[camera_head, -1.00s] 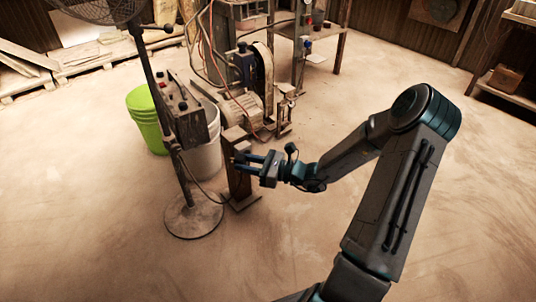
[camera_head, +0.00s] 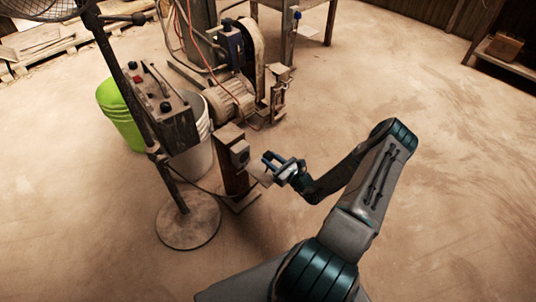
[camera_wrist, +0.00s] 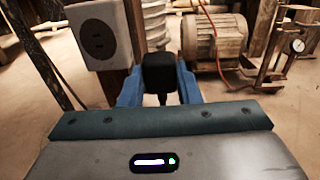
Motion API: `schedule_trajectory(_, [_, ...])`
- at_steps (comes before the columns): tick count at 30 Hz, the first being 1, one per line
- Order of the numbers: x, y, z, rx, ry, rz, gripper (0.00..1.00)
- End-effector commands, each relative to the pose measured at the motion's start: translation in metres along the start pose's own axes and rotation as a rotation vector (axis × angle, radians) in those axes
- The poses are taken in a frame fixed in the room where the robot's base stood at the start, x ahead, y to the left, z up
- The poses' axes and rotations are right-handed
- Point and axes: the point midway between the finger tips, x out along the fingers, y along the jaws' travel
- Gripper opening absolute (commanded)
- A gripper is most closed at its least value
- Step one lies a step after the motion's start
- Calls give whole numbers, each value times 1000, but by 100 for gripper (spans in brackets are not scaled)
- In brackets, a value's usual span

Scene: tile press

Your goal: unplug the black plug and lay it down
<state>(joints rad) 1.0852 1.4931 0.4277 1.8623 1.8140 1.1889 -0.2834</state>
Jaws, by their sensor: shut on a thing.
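The black plug (camera_wrist: 158,72) sits between the blue fingers of my gripper (camera_wrist: 157,85) in the wrist view, with its dark cord hanging below. My gripper is shut on it. The grey outlet box (camera_wrist: 97,35) is at the upper left of the wrist view, its face with dark slots bare and apart from the plug. In the head view the outlet box (camera_head: 240,153) is on a short wooden post (camera_head: 231,177). My gripper (camera_head: 266,168) is just to the right of the post, above the floor. The plug is too small to make out clearly there.
A fan stand with a round base (camera_head: 188,222) and a control box (camera_head: 165,120) stands left of the post. A green bucket (camera_head: 120,115), a white bucket (camera_head: 195,155) and a motor (camera_head: 232,100) are behind. The floor (camera_head: 440,200) to the right is clear.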

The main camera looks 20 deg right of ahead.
Motion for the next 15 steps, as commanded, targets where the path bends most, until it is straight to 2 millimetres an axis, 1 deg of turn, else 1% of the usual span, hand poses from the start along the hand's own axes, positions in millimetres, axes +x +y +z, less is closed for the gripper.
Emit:
schedule_trajectory(1, [-3,-1,-8,1,0,-13,0])
schedule_trajectory(3, [-5,-2,-14,0,-1,-24,0])
schedule_trajectory(11, [-7,-4,-26,-1,-1,-33,0])
schedule_trajectory(15, [-7,-4,-37,-1,-1,-32,0])
